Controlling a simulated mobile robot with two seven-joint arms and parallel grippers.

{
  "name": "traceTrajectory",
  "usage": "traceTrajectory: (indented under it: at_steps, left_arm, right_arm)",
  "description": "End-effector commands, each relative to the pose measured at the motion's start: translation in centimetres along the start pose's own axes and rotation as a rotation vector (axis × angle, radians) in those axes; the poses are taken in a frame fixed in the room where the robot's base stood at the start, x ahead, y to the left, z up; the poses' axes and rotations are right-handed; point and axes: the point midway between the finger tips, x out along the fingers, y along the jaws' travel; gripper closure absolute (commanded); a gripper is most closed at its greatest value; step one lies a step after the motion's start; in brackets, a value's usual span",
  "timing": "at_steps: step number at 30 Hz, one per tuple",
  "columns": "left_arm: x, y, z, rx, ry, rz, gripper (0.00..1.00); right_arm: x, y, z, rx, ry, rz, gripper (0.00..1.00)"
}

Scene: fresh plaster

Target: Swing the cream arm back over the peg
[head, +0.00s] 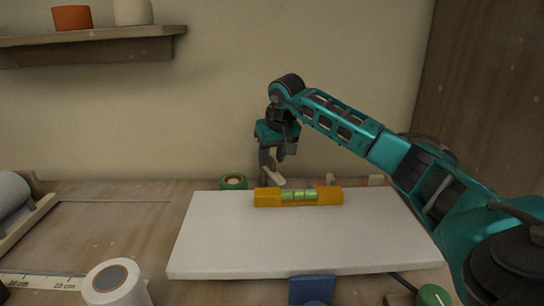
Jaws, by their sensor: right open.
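I cannot make out the peg. My left gripper is not in view.
The white board (230,245) fills the middle of the table, with the yellow spirit level (265,197) on its far part. A green tape roll (233,182) lies behind it. A white roll (118,290) stands at the front left. The table left of the board is mostly clear.

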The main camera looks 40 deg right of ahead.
Motion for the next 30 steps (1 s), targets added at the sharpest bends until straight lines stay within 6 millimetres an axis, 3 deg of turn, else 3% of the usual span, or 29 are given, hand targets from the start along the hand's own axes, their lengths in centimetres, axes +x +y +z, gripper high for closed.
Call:
traceTrajectory:
  at_steps: [7,19,30]
  left_arm:
    - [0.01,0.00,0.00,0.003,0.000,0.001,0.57]
    - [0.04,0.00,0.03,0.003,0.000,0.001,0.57]
    - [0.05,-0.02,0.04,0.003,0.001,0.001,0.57]
  right_arm:
    - [0.03,0.01,0.00,0.000,0.000,0.000,0.61]
    - [0.00,0.02,-0.01,0.000,0.000,0.000,0.99]
    - [-0.02,0.03,-0.01,0.000,0.000,0.000,1.00]
